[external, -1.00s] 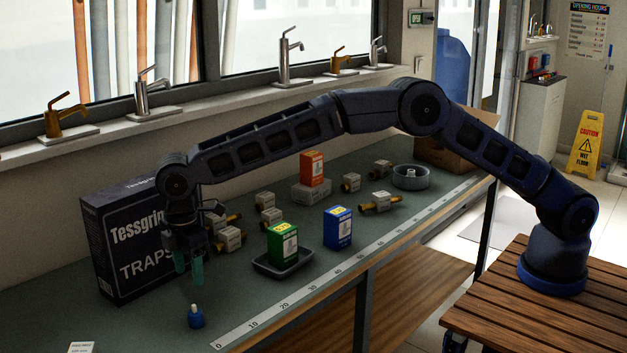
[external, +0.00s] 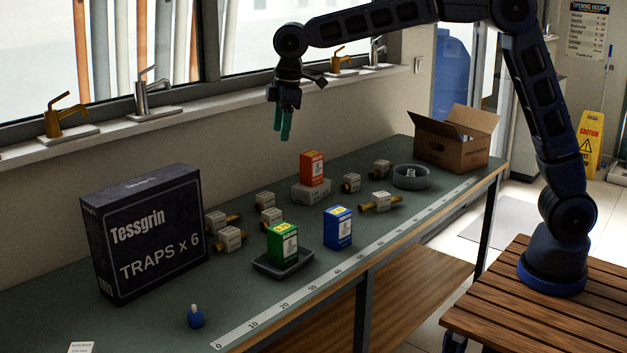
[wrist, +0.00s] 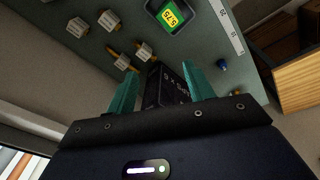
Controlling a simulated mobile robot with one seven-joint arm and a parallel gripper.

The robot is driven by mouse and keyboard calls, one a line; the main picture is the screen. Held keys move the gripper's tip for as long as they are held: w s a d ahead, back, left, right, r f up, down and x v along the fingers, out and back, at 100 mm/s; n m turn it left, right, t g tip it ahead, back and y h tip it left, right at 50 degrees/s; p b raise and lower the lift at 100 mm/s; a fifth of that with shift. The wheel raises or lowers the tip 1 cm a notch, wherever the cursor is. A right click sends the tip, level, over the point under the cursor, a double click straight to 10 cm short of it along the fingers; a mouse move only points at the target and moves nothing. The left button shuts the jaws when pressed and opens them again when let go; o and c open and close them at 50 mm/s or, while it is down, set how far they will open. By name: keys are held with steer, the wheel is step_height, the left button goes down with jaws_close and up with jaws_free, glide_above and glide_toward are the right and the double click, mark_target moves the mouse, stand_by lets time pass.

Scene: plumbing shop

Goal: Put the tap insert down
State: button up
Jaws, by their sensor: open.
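My gripper (external: 283,122) is raised in the air above the back of the bench, fingers pointing down. It is open, and nothing shows between its teal fingers in the wrist view (wrist: 160,92). Several tap inserts, brass pieces with white block-like tags, lie on the bench. Two of them, a rear insert (external: 216,222) and a front insert (external: 229,239), lie beside the dark box. Others lie near the middle, such as one insert (external: 271,217), and to the right, such as another insert (external: 380,202). I cannot tell which one the task means.
A dark Tessgrin box (external: 150,240) stands at left. A green box (external: 283,243) stands in a tray (external: 262,266).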

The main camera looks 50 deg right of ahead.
steer(key=s+d+r+m+t, duration=0.1)
steer(key=s+d+r+m, duration=0.1)
steer(key=s+d, duration=0.5)
steer(key=s+d+r+m, duration=0.2)
steer(key=s+d+r, duration=0.1)
steer(key=d, duration=0.9)
steer(key=s+d+r+m+t, duration=0.15)
steer(key=s+d, duration=0.25)
steer(key=d, duration=0.5)
steer(key=s+d+f+m, duration=0.3)
steer(key=s+d, duration=0.5)
steer(key=s, duration=0.3)
steer(key=s+d+f+m, duration=0.3)
steer(key=s+d+f, duration=0.2)
steer(key=s, duration=0.6)
steer(key=d, duration=0.2)
steer(key=shift+s+d+f+t+h, duration=0.3)
steer(key=shift+s+d+f+t, duration=0.05)
steer(key=shift+f, duration=0.05)
steer(key=shift+m, duration=0.25)
